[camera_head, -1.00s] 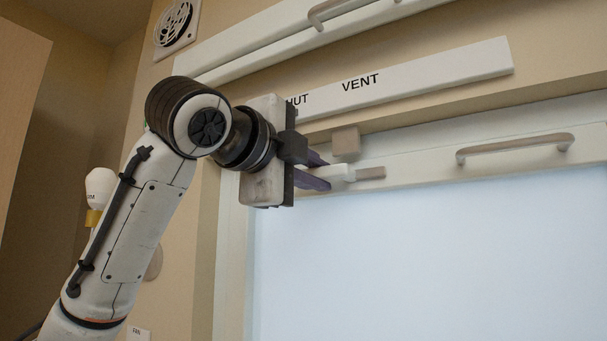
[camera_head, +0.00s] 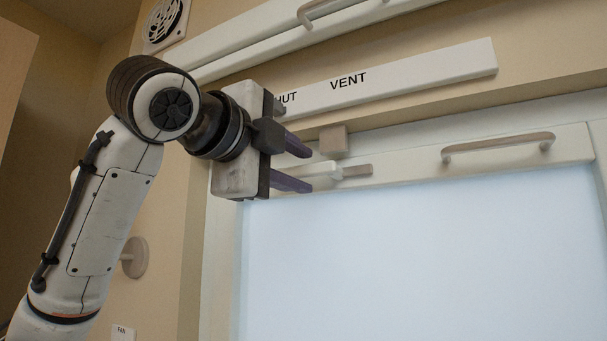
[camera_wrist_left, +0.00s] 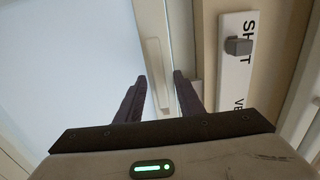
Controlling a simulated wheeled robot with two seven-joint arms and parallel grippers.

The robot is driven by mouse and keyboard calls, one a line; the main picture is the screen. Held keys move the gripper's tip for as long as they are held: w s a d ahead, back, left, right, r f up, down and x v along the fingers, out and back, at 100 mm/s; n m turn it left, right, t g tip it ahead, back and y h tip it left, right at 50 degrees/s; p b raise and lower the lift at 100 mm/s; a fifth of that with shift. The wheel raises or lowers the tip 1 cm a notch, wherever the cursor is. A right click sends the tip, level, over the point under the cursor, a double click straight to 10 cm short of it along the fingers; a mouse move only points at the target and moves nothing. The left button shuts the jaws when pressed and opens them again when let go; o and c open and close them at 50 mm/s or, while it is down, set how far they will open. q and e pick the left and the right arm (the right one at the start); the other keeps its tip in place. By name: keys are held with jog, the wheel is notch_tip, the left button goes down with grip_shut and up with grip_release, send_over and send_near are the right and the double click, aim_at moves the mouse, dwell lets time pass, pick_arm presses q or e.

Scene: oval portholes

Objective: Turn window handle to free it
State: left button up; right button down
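The window handle (camera_head: 325,172) is a small white lever with a grey-brown tip, lying about level on the window's top rail (camera_head: 410,167). My left gripper (camera_head: 304,171) is open, its two purple fingers spread at the lever's left end. One finger is above lever height and the other below it; I cannot tell whether either touches. In the left wrist view the open fingers (camera_wrist_left: 160,92) show apart, pointing at the rail, with nothing clearly clamped between them. A square beige block (camera_head: 333,139) sits just above the lever. My right gripper is not in view.
A white strip (camera_head: 420,75) lettered SHUT and VENT runs above the window, with a grey peg (camera_wrist_left: 238,46) on it close to my gripper. A long pull bar (camera_head: 497,145) is on the rail to the right. A round vent (camera_head: 166,22) is at upper left.

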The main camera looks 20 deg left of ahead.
pick_arm(q)
jog(key=s+b, duration=0.1)
jog(key=s, duration=0.7)
jog(key=shift+a+b, duration=0.3)
jog(key=shift+a, duration=0.15)
